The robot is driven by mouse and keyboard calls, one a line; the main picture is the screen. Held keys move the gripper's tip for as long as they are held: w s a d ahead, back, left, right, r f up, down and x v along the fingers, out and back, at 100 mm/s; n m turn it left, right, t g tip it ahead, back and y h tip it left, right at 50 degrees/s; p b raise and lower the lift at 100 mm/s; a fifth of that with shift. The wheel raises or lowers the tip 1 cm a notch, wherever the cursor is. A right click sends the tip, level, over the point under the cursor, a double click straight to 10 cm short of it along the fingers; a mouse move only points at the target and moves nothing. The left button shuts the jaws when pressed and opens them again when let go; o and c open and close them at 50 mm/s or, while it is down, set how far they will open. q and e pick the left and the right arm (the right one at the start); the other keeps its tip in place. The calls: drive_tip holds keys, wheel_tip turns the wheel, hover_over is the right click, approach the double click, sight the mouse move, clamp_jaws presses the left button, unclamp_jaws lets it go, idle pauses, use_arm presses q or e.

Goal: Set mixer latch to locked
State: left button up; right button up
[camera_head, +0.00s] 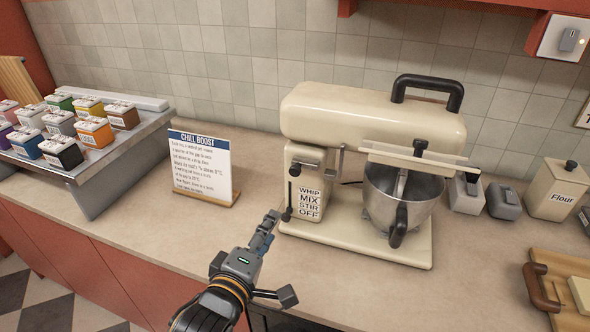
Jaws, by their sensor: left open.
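The cream stand mixer (375,110) stands on the counter, with a black handle on top and its head level over a metal bowl (402,192). A small grey metal lever (338,161) sits on the side of its column. Left of it is a slot with a black knob (295,170), and a lower black lever (287,214) beside the WHIP, MIX, STIR, OFF label (310,203). Which part is the latch I cannot tell. My left gripper (279,257) is open and empty, in front of the mixer base's left corner. My right gripper is not in view.
A CHILL BOOST sign (203,163) stands left of the mixer. A sloped rack (110,157) of colored canisters is at far left. A Flour canister (556,190) and a wooden board (545,262) are at right. The counter between sign and mixer is clear.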

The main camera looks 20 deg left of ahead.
sight(294, 173)
use_arm(q)
drive_tip(key=w+r, duration=0.1)
drive_tip(key=w, duration=0.3)
drive_tip(key=w+r+n+t, duration=0.1)
drive_tip(key=w, duration=0.4)
drive_tip(key=w+d+r+n, duration=0.1)
drive_tip(key=w+r, duration=0.1)
drive_tip(key=w, duration=0.3)
drive_tip(key=shift+w+r+t, duration=0.1)
drive_tip(key=shift+w+t, duration=0.15)
drive_tip(key=shift+t, duration=0.15)
clamp_jaws()
